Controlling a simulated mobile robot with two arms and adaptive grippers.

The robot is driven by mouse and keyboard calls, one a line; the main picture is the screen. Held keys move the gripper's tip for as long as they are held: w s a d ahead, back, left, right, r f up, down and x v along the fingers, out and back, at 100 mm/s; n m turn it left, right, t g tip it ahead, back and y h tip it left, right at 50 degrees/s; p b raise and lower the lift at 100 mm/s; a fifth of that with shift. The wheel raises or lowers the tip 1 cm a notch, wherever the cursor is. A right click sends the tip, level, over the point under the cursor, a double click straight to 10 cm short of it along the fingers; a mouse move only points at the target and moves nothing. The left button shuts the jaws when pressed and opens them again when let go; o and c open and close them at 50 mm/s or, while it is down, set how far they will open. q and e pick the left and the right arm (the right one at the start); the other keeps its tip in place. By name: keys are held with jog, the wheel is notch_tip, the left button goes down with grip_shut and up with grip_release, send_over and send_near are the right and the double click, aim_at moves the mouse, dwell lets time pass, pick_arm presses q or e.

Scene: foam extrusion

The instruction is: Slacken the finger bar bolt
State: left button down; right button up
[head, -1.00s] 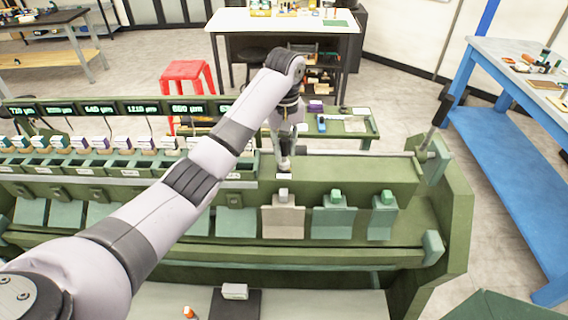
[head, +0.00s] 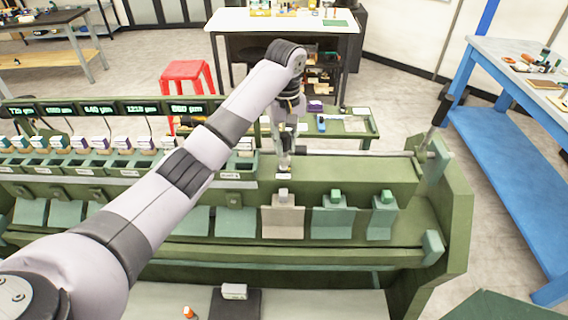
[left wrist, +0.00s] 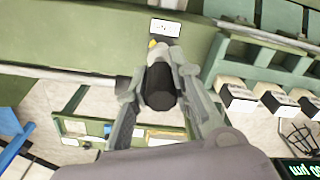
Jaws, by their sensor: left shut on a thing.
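My left gripper (head: 285,158) points down over the green machine's top beam (head: 350,172). In the left wrist view its fingers (left wrist: 160,95) are shut on a dark, rounded tool handle (left wrist: 160,85). A small yellow part (left wrist: 153,44) shows at the handle's far end. That end is close to a small white label plate (left wrist: 165,27) on the beam, also seen in the head view (head: 283,176). The finger bar bolt cannot be made out; the tool and fingers may cover it. I cannot tell whether the tool touches anything. My right gripper is not in view.
A row of green bins (head: 130,165) with coloured blocks lies left of the gripper, under a display strip (head: 95,110). Beige (head: 283,215) and teal plates hang in front. A lever (head: 440,110) rises at the beam's right end.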

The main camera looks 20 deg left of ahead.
aim_at(284, 133)
pick_arm(q)
jog(key=shift+r, duration=1.7)
jog(key=shift+r, duration=0.1)
jog(key=shift+r, duration=4.4)
